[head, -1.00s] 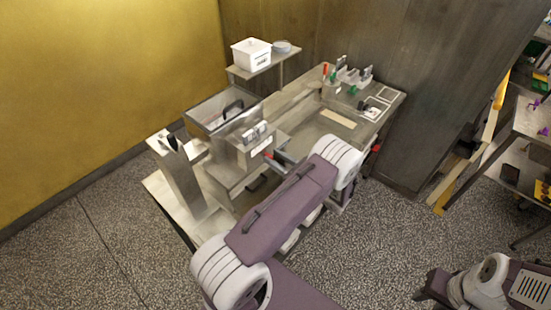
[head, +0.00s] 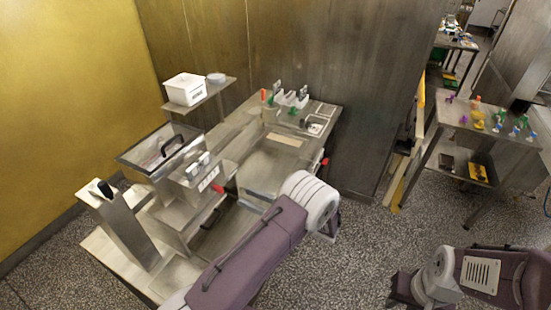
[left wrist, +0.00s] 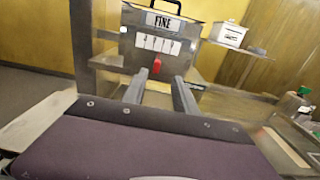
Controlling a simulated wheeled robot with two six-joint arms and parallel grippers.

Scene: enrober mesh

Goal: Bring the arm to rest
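My left gripper shows in the left wrist view (left wrist: 158,84) as two grey fingers held apart, with nothing between their tips. Beyond them is a steel machine with a label reading FINE (left wrist: 163,22) and a red handle (left wrist: 156,66). I cannot tell the exact gap between fingers and handle. In the head view my purple left arm (head: 250,250) reaches up from the bottom to a white joint, in front of the workbench; it hides most of that gripper. My right arm (head: 470,275) is at the bottom right, its gripper not visible.
The steel workbench carries the machine (head: 205,180), a lidded tray (head: 160,148) and a slanted post (head: 125,225). A white bin (head: 186,89) stands on a raised shelf. A cart (head: 490,130) with small coloured pieces stands at right. Floor between is clear.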

